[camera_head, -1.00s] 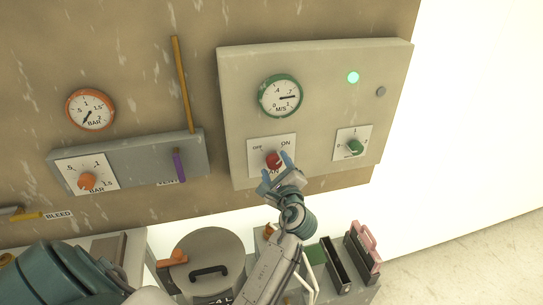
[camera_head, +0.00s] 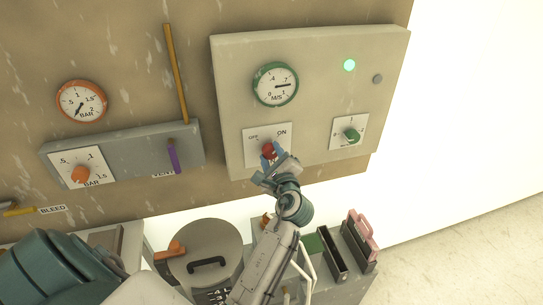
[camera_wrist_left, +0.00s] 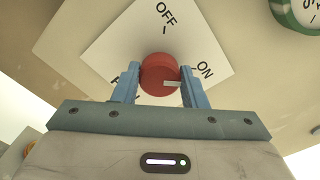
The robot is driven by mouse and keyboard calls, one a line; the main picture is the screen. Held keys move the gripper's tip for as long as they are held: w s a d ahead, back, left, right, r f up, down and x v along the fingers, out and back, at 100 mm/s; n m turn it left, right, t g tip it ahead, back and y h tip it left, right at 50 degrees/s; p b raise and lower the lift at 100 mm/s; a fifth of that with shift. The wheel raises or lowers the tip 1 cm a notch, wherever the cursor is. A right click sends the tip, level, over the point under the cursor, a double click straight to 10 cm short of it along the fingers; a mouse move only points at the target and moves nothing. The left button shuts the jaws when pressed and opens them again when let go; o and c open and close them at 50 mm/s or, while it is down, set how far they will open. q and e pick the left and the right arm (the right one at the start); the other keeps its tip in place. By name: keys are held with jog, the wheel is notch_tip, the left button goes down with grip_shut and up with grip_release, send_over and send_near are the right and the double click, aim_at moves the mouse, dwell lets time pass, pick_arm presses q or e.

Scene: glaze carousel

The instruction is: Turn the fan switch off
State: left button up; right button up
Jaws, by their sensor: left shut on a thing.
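The fan switch is a round red knob (camera_head: 269,151) on a white plate (camera_head: 251,151) marked OFF and ON, low on the beige panel. In the left wrist view the red knob (camera_wrist_left: 158,70) has a white pointer mark directed right, toward the ON side. My left gripper (camera_head: 273,156) is at the knob, its blue fingers on either side. In the left wrist view the left gripper (camera_wrist_left: 160,85) is shut on the knob. The plate's lower lettering is partly hidden by the fingers. My right gripper is not in view.
A green-rimmed M/S gauge (camera_head: 276,84) sits above the switch, and a lit green lamp (camera_head: 349,65) is at upper right. A green knob (camera_head: 352,135) is to the right. Below stand a lidded grey pot (camera_head: 215,240) and dark holders (camera_head: 333,256).

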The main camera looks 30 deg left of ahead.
pick_arm(q)
jog(key=shift+n+b, duration=0.35)
jog(key=shift+n, duration=0.15)
jog(key=n+b, duration=0.4)
jog(key=n, duration=0.1)
jog(key=n+b, duration=0.3)
jog(key=shift+w+a+n, duration=0.1)
jog(key=shift+n, duration=0.3)
jog(key=n+b, duration=0.4)
jog(key=shift+n+b, duration=0.7)
jog(key=shift+n, duration=0.2)
jog(key=shift+r+n+b, duration=0.15)
jog(key=shift+n+b, duration=0.4)
jog(key=shift+n, duration=0.25)
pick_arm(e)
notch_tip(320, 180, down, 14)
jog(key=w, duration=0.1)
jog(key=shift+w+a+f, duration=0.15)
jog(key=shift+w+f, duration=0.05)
pick_arm(q)
jog(key=shift+n, duration=0.3)
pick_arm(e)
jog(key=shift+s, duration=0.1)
pick_arm(q)
jog(key=shift+r, duration=0.1)
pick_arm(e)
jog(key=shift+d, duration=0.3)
